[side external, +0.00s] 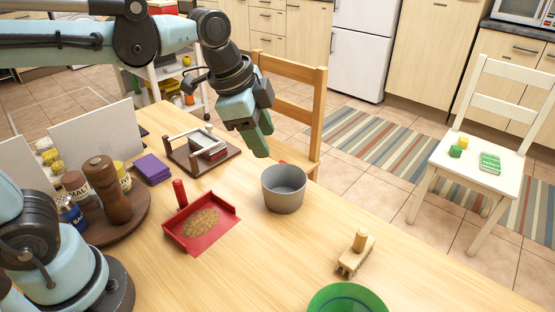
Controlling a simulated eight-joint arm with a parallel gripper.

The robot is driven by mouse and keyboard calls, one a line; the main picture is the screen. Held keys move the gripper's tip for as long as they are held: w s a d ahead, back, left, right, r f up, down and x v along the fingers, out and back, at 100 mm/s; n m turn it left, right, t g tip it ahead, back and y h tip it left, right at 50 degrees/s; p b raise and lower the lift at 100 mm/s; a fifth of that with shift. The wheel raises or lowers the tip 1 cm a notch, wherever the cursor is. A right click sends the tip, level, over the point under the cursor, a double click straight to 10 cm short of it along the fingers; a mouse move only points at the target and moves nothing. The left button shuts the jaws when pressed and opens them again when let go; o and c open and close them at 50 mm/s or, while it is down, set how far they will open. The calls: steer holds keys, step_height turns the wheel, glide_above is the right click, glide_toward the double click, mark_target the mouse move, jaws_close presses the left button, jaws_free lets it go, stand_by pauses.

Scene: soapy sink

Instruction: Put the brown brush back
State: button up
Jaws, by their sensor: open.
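The brown brush (357,254) is light wood with a knob handle on top and bristles below. It rests on the table at the right front, between the grey pot and the green bowl, touching neither. My gripper (262,143) has green fingers and hangs above the table's far edge, behind the grey pot. It is open, with nothing seen in it, and well away from the brush. A red dustpan (226,219) with a red handle lies left of the pot and holds brown crumbs (201,222).
The grey pot (284,190) stands mid-table. A green bowl (346,298) is cut off at the bottom edge. A round wooden tray (140,212) with jars and a pepper mill, a purple stack (153,168) and a wooden holder (202,151) stand left. The wooden table's right side is clear.

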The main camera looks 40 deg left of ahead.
steer(key=s+a+f+n+t+y, duration=0.1)
steer(key=s+a+f+n+t, duration=0.2)
steer(key=s+a+f+n, duration=0.2)
steer(key=shift+s+a+n, duration=0.8)
steer(key=shift+a+n, duration=0.7)
steer(key=shift+n, duration=1.7)
